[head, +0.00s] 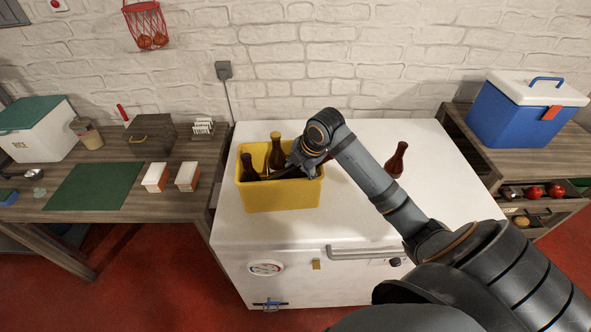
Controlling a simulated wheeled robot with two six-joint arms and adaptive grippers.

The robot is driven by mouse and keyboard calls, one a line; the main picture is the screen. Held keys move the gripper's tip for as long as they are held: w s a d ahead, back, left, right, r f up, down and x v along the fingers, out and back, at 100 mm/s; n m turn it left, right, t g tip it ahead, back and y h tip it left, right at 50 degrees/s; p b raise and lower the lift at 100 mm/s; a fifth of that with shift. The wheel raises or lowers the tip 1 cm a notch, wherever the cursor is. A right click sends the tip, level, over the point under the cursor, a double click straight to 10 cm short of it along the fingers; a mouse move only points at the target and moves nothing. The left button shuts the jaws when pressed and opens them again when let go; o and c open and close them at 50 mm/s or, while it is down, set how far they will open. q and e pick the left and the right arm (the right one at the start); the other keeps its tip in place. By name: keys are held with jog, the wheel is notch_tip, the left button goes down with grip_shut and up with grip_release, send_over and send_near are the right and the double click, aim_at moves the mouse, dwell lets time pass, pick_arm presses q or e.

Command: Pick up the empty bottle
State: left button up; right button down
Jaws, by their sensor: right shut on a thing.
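My right gripper (296,164) is over the right part of a yellow crate (283,197) on a white chest with a flat top. It is shut on a brown bottle, mostly hidden by the gripper and arm; which bottle is empty I cannot tell. Two brown bottles stand in the crate: one at the left (250,169) and one with a yellowish cap (276,152) behind. Another brown bottle (398,161) stands upright on the chest top, right of my forearm and apart from the gripper. My left gripper is not in view.
The white chest top (440,190) is clear at the right. A left table holds a green mat (90,187), small boxes (155,178), a brown case (150,137) and a white container (40,130). A blue cooler (520,115) stands on the right shelf. A brick wall is behind.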

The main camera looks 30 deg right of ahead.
notch_tip(320, 180, up, 9)
jog(key=shift+d+r+b, duration=0.1)
jog(key=shift+r+b, duration=0.1)
jog(key=shift+b, duration=0.2)
jog(key=shift+c, duration=2.1)
grip_release()
jog(key=shift+r, duration=0.1)
